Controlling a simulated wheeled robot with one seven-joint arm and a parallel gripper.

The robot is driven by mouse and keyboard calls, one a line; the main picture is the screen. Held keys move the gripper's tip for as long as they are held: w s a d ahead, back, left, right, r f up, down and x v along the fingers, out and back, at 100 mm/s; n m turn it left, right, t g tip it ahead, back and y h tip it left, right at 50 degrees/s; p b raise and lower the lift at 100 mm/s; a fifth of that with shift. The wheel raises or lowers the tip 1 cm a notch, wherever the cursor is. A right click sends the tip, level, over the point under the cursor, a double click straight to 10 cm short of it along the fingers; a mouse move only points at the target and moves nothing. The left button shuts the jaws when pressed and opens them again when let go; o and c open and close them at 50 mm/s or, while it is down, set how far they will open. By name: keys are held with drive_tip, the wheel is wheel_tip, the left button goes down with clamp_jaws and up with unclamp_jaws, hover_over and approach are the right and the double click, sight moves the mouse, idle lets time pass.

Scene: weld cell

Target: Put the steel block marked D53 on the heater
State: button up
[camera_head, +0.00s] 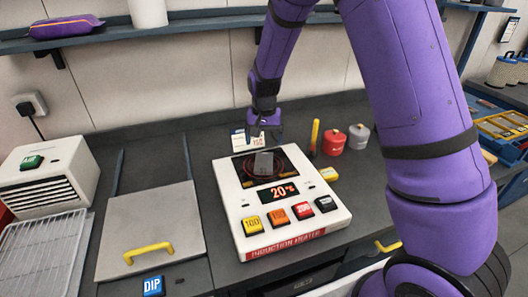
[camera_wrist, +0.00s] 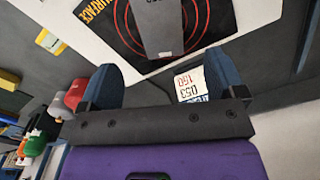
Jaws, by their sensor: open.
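A grey steel block (camera_head: 264,162) stands on the black, red-ringed plate of the white induction heater (camera_head: 228,197). The block also shows at the top of the wrist view (camera_wrist: 158,28), inside the red rings; its marking is cut off there and I cannot read it. My gripper (camera_head: 265,136) is just behind the heater, apart from the block. In the wrist view its two blue fingers are spread with nothing between them (camera_wrist: 163,72). A card reading 053 and 150 (camera_wrist: 190,84) lies behind the heater, partly hidden by my gripper.
The heater display (camera_head: 279,192) reads 20 °C, above several coloured buttons. A red canister (camera_head: 333,142), a grey canister (camera_head: 358,137) and a yellow stick (camera_head: 314,136) stand to the right. A lidded DIP tank (camera_head: 155,222) and an AIR box (camera_head: 60,172) are left. A shelf (camera_head: 190,27) runs overhead.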

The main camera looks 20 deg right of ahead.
drive_tip(key=s+d+r+n+t+y, duration=0.1)
drive_tip(key=s+d+r, duration=0.1)
drive_tip(key=s+r, duration=0.75)
drive_tip(key=s+d+r+n+t, duration=0.1)
drive_tip(key=s+d+r+t, duration=0.15)
drive_tip(key=s+r, duration=0.7)
drive_tip(key=s+d+r+n+t, duration=0.1)
drive_tip(key=s+r, duration=0.2)
drive_tip(key=s, duration=0.4)
drive_tip(key=s+d+r+n+h, duration=0.1)
drive_tip(key=s+r, duration=0.3)
drive_tip(key=s, duration=0.3)
drive_tip(key=shift+d+r+n+t, duration=0.2)
drive_tip(key=shift+r+n+t, duration=0.05)
drive_tip(key=shift+n+t, duration=0.1)
drive_tip(key=shift+c, duration=0.5)
